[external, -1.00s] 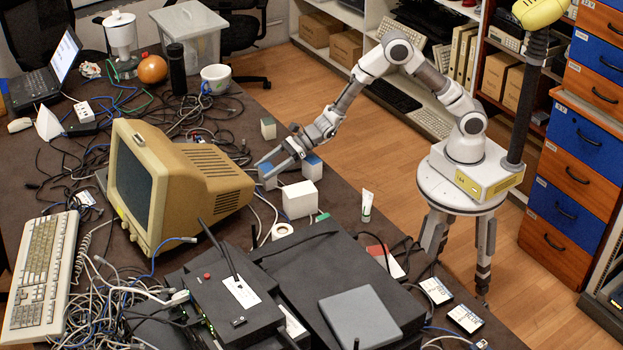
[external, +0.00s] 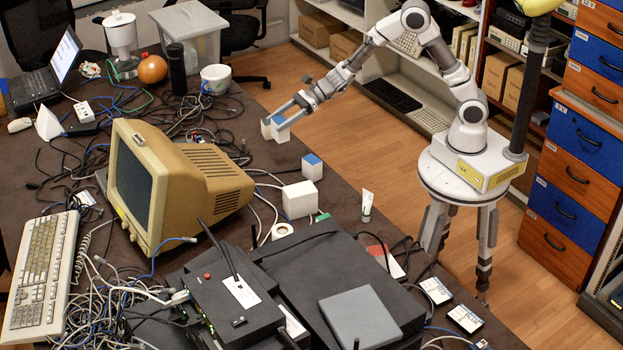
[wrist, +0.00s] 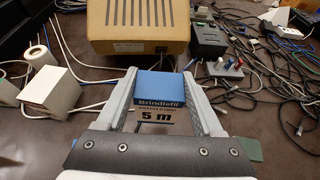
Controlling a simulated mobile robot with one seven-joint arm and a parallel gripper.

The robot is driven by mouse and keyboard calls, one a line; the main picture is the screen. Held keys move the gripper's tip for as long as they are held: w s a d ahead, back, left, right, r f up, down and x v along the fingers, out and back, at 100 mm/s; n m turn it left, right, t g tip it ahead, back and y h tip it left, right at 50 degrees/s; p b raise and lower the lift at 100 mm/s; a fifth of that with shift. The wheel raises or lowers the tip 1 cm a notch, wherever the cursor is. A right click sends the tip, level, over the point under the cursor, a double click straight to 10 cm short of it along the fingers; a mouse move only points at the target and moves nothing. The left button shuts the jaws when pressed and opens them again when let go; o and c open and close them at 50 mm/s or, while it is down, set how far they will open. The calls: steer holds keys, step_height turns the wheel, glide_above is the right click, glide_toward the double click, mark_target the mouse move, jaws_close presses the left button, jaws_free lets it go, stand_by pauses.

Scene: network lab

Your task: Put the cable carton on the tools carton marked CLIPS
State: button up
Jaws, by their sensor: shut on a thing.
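The cable carton (external: 280,134), with a blue top and a pale front, is between my gripper's fingers. In the wrist view its blue top (wrist: 162,87) shows, with the print "Brindlefil" and "5 m". My gripper (external: 275,120) is shut on it near the table's far edge. Another blue-topped pale carton (external: 312,167) stands nearer the camera. No CLIPS marking is legible on either.
A beige monitor (external: 180,185) stands left. Loose cables (external: 205,115) cover much of the table behind it. A small white tube (external: 367,205) stands near the edge.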

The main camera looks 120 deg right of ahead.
steer(key=a+r+n+y+p, duration=0.3)
steer(key=a+r+n+y, duration=0.25)
steer(key=a+r, duration=0.55)
steer(key=g+b, duration=0.1)
steer(key=b, duration=0.2)
glide_above(300, 189)
step_height(300, 189, down, 10)
steer(key=shift+w+f+m+b, duration=0.1)
steer(key=shift+f+m+b, duration=0.2)
steer(key=shift+f, duration=1.25)
steer(key=shift+f, duration=0.15)
steer(key=o, duration=1.5)
steer(key=shift+c, duration=0.2)
